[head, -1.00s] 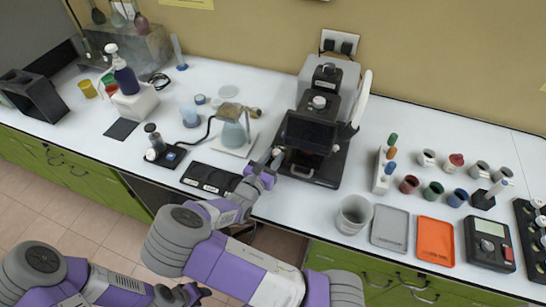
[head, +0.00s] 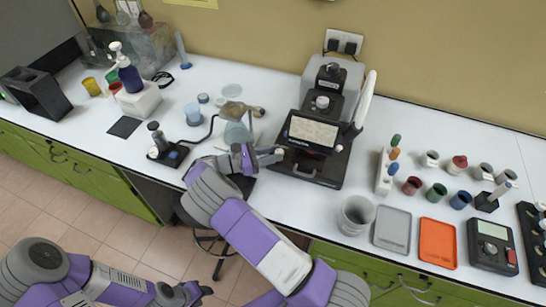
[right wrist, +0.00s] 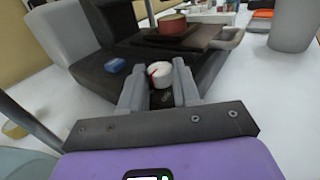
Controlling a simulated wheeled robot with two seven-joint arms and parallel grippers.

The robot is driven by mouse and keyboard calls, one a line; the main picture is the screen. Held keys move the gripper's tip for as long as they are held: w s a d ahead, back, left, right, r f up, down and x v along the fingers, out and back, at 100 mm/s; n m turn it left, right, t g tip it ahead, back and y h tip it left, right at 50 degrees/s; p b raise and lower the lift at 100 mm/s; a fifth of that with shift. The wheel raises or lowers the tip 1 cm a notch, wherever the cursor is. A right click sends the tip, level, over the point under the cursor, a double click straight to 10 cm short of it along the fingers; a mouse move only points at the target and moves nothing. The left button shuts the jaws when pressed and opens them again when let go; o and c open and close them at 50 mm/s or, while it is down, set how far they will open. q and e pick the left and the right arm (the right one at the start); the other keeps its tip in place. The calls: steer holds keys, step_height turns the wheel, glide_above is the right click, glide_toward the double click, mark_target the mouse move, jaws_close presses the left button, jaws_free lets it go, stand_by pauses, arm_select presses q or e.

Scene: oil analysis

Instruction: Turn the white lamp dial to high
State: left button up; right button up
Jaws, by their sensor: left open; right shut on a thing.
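The white lamp dial (right wrist: 160,75), with a red mark on its face, sits low on the front of the dark instrument in the right wrist view. My right gripper (right wrist: 160,92) has its two fingers on either side of the dial and is shut on it. In the head view my right gripper (head: 277,155) is at the left front corner of the instrument (head: 318,120). The dial is hard to make out there. The instrument's tilted screen (head: 313,133) shows a pale display with text. My left gripper (head: 192,293) is open and empty, low in front of the bench.
A blue button (right wrist: 115,65) is beside the dial. A grey beaker (head: 355,214), grey tray (head: 392,230) and orange tray (head: 437,243) stand to the right. A stool (head: 215,243) is below the bench.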

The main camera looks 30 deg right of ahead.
steer(key=m+g+y+b, duration=0.1)
steer(key=g, duration=0.1)
steer(key=m+g+b, duration=0.1)
steer(key=g, duration=0.1)
steer(key=m+g+y+b, duration=0.1)
steer(key=m, duration=0.1)
steer(key=shift+w+d+f+g+y, duration=0.1)
steer(key=shift+w+d+g+y, duration=0.1)
steer(key=shift+w+g+y, duration=0.15)
steer(key=shift+w+m+g, duration=0.1)
steer(key=shift+m+g, duration=0.2)
steer(key=shift+g, duration=0.15)
steer(key=shift+y+b, duration=0.35)
steer(key=o, duration=1.1)
steer(key=shift+c, duration=0.2)
